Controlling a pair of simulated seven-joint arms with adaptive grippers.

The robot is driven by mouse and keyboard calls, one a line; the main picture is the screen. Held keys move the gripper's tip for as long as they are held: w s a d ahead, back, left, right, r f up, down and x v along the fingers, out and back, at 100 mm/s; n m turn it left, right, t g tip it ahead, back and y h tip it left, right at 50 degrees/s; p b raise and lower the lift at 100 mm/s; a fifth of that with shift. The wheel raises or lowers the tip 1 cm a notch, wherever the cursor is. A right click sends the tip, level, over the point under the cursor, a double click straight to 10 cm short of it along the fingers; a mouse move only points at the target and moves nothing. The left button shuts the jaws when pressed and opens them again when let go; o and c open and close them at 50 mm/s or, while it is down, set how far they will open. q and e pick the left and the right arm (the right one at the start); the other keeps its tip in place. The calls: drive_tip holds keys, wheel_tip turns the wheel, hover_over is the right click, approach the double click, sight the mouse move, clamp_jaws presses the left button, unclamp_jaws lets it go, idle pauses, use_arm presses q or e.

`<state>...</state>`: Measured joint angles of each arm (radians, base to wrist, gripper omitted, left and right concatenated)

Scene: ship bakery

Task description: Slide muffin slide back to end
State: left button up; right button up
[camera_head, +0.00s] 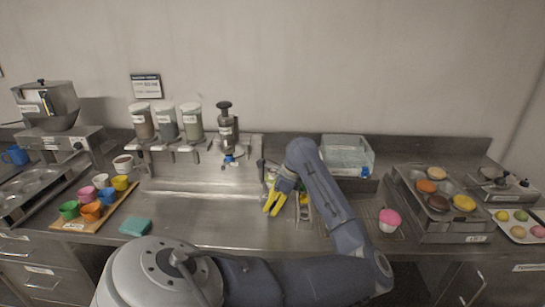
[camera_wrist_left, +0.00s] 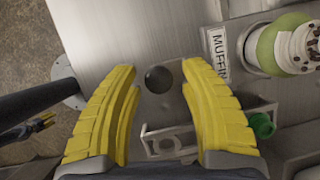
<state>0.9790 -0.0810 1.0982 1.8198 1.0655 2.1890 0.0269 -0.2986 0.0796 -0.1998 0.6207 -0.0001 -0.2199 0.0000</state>
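My left gripper (camera_head: 272,203) is over the middle of the steel counter, fingers pointing down. In the left wrist view its two yellow fingers (camera_wrist_left: 160,115) stand wide apart with nothing held. A dark round knob (camera_wrist_left: 158,80) shows between the fingers; I cannot tell whether they touch it. A pale metal bracket (camera_wrist_left: 168,142) lies near the knob. A label reading "MUFFIN" (camera_wrist_left: 220,50) is to the right, beside a green cup holding a chip-topped muffin (camera_wrist_left: 298,45). In the head view the narrow metal slide (camera_head: 303,212) is partly hidden by my arm.
A green knob (camera_wrist_left: 262,126) is right of the fingers. A pink cupcake (camera_head: 389,220) stands right of my forearm. A clear bin (camera_head: 347,154) is behind. A teal sponge (camera_head: 135,226) and a board of coloured cups (camera_head: 76,222) are left. Small yellow gripper-like tips (camera_wrist_left: 43,122) show far left.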

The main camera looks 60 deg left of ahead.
use_arm(q)
drive_tip(key=shift+o, duration=0.3)
drive_tip(key=shift+r, duration=0.1)
drive_tip(key=v, duration=1.1)
drive_tip(key=shift+r, duration=0.4)
drive_tip(key=shift+w+d, duration=0.1)
